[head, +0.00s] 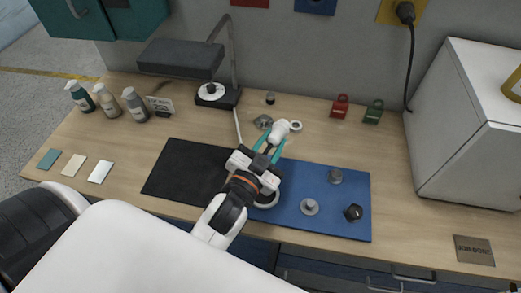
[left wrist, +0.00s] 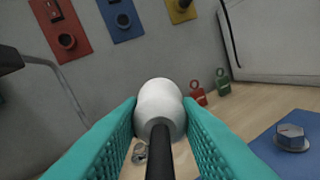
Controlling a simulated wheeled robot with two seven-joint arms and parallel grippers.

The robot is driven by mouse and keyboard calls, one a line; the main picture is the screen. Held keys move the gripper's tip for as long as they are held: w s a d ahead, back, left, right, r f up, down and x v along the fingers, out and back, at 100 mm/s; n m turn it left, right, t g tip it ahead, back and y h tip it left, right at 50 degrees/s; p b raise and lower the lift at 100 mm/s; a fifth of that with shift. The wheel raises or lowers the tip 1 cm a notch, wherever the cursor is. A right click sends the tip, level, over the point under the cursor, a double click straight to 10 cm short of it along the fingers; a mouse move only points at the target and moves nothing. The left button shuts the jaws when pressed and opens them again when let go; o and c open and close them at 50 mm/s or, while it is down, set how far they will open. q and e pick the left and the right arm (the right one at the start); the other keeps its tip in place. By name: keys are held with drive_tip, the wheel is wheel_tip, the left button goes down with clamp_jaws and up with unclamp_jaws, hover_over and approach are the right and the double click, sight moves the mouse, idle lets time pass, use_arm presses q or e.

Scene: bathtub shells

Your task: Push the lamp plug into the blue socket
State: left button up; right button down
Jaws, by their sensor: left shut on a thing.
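My left gripper (head: 272,143) is shut on a white rounded plug (head: 280,130), held over the bench near the back edge of the mats. In the left wrist view the plug (left wrist: 160,103) sits between the teal fingers, with a dark cord running toward the camera; its front is hidden. The blue socket (left wrist: 121,20) is on the back wall, ahead and left of the plug, clearly apart from it. In the head view only the lower part of the blue socket plate (head: 315,6) shows. The dark desk lamp (head: 182,58) stands left of the gripper. My right gripper is out of view.
A red socket (left wrist: 64,38) is left of the blue one; a yellow socket (head: 388,13) at right holds a black plug (head: 405,11). Red (head: 340,107) and green (head: 373,112) padlocks stand at the back. A white cabinet (head: 465,130) fills the right. Several bottles (head: 108,102) stand left.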

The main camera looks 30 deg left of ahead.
sight(287, 125)
use_arm(q)
drive_tip(key=w+r, duration=0.1)
drive_tip(key=w, duration=0.1)
drive_tip(key=w+r+p, duration=0.1)
drive_tip(key=w, duration=0.1)
drive_tip(key=w+d+r, duration=0.1)
drive_tip(key=w, duration=0.1)
drive_tip(key=shift+d+p, duration=0.1)
drive_tip(key=shift+p, duration=0.2)
drive_tip(key=w+a+r+n+y+p, duration=0.1)
drive_tip(key=w+r+y+p, duration=0.3)
drive_tip(key=w+r, duration=1)
wheel_tip(287, 125, up, 2)
drive_tip(key=shift+a+r+g+y, duration=0.15)
drive_tip(key=shift+a+g+y, duration=0.15)
drive_tip(key=shift+a+y, duration=0.2)
drive_tip(key=shift+d+p, duration=0.1)
drive_tip(key=shift+p, duration=0.25)
drive_tip(key=shift+b+x, duration=0.65)
drive_tip(key=shift+x, duration=2.25)
drive_tip(key=shift+b+x, duration=0.45)
drive_tip(key=shift+x, duration=0.8)
